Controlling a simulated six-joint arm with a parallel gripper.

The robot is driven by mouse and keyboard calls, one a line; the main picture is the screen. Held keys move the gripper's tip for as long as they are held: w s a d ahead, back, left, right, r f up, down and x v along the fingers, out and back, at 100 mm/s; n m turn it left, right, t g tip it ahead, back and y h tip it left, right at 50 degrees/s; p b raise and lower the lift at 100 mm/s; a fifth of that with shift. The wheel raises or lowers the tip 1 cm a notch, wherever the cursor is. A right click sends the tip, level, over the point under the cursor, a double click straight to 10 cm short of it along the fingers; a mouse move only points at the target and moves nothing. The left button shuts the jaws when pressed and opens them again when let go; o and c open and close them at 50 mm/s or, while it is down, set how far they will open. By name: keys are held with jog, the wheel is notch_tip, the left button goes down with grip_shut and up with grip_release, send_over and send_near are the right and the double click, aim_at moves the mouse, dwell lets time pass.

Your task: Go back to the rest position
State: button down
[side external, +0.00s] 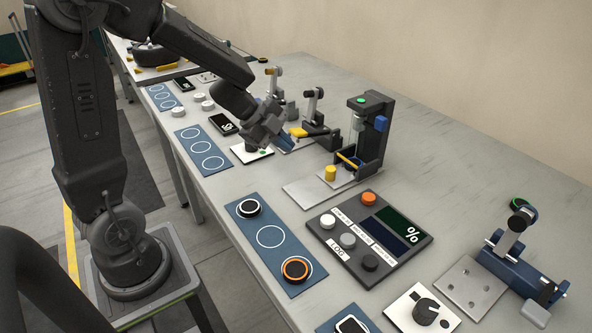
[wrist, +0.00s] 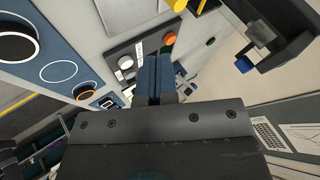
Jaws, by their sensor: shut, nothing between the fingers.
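My gripper (side external: 287,143) hangs over the bench in the side external view, left of the black press stand (side external: 374,135) and beside a small clamp with a yellow part (side external: 300,132). Its blue fingers (wrist: 154,76) are together in the wrist view, with nothing between them. The gripper appears raised off the bench top. I cannot tell its exact height.
The bench (side external: 480,150) is clear along its back. In front stand a blue mat with rings (side external: 270,236), a button panel with a % display (side external: 330,250), a knob plate (side external: 405,312) and a blue clamp (side external: 520,265). A yellow cylinder (side external: 330,173) stands by the press.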

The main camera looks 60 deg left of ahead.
notch_tip(320, 180, up, 11)
jog(key=s+n+t+y, duration=0.2)
jog(key=n+t+y, duration=0.3)
jog(key=n+y, duration=0.45)
jog(key=s+d+n+g+h, duration=0.2)
jog(key=s+d+n+g, duration=0.1)
jog(key=s+d, duration=0.2)
jog(key=s+d+f+n+g+h, duration=0.1)
jog(key=s+d+n+g+h, duration=0.2)
jog(key=s+d, duration=0.3)
jog(key=s, duration=0.4)
jog(key=shift+n, duration=0.35)
